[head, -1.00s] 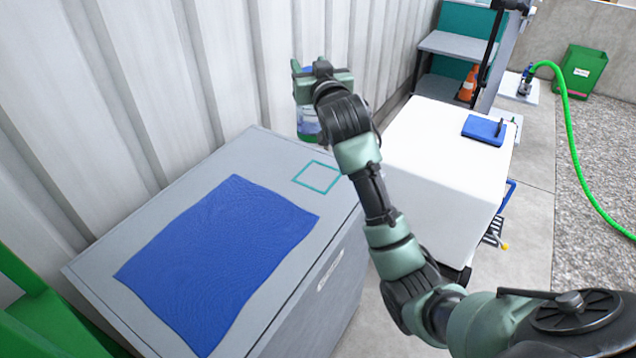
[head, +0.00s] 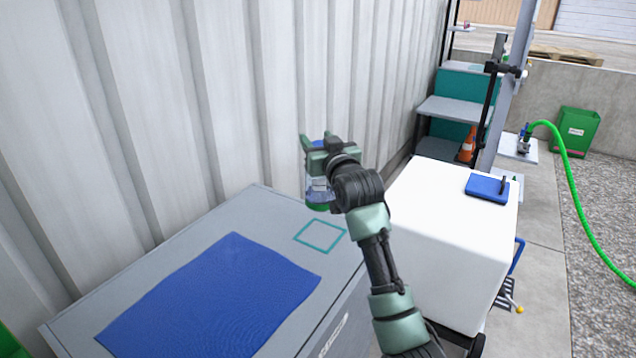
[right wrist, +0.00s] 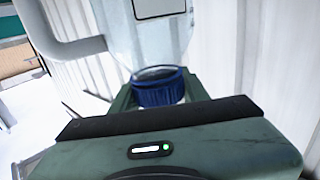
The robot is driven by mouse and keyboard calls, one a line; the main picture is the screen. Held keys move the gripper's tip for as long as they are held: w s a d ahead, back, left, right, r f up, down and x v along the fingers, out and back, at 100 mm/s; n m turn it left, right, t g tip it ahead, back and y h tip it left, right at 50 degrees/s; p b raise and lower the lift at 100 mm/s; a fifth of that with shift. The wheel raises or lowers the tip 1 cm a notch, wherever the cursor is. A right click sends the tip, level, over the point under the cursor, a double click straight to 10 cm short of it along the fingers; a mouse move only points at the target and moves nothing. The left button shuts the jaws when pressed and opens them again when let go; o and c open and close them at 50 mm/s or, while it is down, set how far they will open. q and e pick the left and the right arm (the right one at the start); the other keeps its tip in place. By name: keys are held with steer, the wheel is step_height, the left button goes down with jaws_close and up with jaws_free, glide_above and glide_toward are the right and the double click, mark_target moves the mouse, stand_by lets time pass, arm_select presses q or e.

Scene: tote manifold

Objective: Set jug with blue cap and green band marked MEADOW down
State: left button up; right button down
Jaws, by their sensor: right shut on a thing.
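The jug (head: 319,194) is clear with a green band low on its body and a blue cap; any marking on it is too small to read. My right gripper (head: 318,147) is shut on the jug near its top and holds it upright, apparently above the far end of the grey cabinet top (head: 190,262). In the right wrist view the blue cap (right wrist: 158,88) sits between the fingers. A teal square outline (head: 320,236) is marked on the cabinet top, just below and beside the jug in the picture. My left gripper is not in view.
A blue mat (head: 215,300) covers much of the cabinet top. The corrugated wall (head: 230,90) stands close behind the jug. A white cart (head: 440,230) with a blue tray (head: 487,188) stands to the right. A green hose (head: 575,190) lies farther right.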

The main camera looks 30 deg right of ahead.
step_height(320, 180, down, 10)
steer(key=shift+r, duration=0.15)
stand_by(0.4)
steer(key=c, duration=0.7)
jaws_free()
steer(key=shift+f, duration=0.2)
steer(key=shift+r, duration=0.15)
steer(key=s, duration=0.4)
steer(key=s+a, duration=0.1)
steer(key=s, duration=0.3)
steer(key=s+a, duration=0.1)
steer(key=s, duration=0.3)
steer(key=shift+b, duration=0.35)
